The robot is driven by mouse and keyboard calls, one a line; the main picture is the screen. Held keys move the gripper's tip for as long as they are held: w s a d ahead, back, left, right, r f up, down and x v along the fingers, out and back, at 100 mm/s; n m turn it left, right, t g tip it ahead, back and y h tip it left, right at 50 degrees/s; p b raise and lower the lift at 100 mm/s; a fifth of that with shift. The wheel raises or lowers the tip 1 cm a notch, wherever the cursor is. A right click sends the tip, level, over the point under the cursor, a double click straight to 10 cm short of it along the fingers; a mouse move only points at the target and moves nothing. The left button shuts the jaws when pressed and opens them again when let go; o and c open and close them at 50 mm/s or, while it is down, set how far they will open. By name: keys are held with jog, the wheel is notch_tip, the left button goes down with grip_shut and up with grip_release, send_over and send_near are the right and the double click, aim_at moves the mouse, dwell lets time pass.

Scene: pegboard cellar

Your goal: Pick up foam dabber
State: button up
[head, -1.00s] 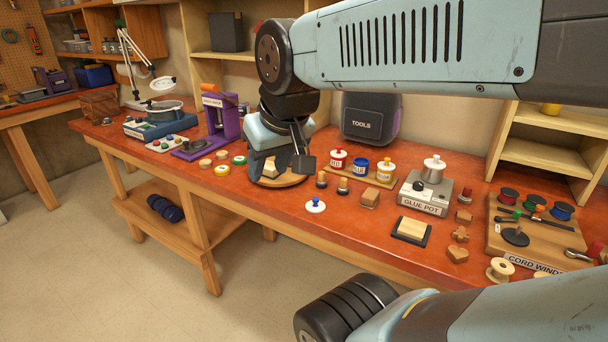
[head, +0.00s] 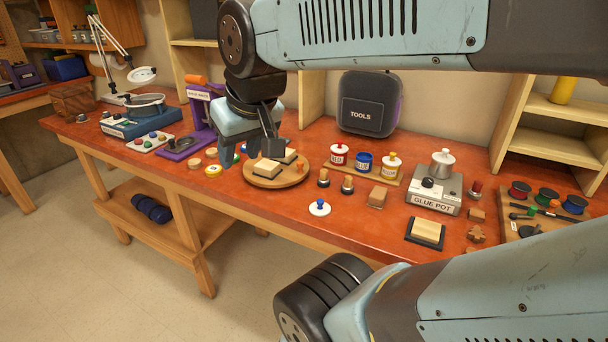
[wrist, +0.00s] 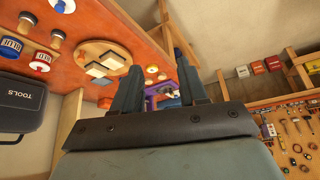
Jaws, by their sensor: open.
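Two small dabbers with wooden handles and dark bases stand upright on the red-brown bench, the left one (head: 323,178) and the right one (head: 347,185). They lie right of the round wooden board and in front of the paint jars. In the wrist view they show at upper left, one (wrist: 57,38) nearer the board. My gripper (head: 248,155) is open and empty, hanging by the left side of the board, left of both dabbers. In the wrist view its spread fingers (wrist: 158,65) have nothing between them.
The round board (head: 262,182) carries pale blocks. A white lid with a blue knob (head: 319,208) lies near the front edge. A jar rack (head: 385,176), a wooden block (head: 377,197), a glue pot (head: 434,195) and a tools bag (head: 370,105) stand around the dabbers.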

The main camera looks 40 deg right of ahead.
jog(key=shift+o, duration=1.6)
jog(key=shift+w+d+r, duration=0.1)
jog(key=shift+w+d, duration=0.15)
jog(key=shift+w, duration=0.05)
jog(key=m+g, duration=0.5)
jog(key=g, duration=0.1)
send_over(324, 170)
notch_tip(324, 170, down, 9)
jog(key=f, duration=0.8)
jog(key=shift+w+a, duration=0.15)
jog(key=shift+w, duration=0.05)
jog(key=shift+s+f, duration=0.15)
jog(key=shift+f, duration=1.15)
jog(key=shift+s+f, duration=0.1)
jog(key=shift+f, duration=1.15)
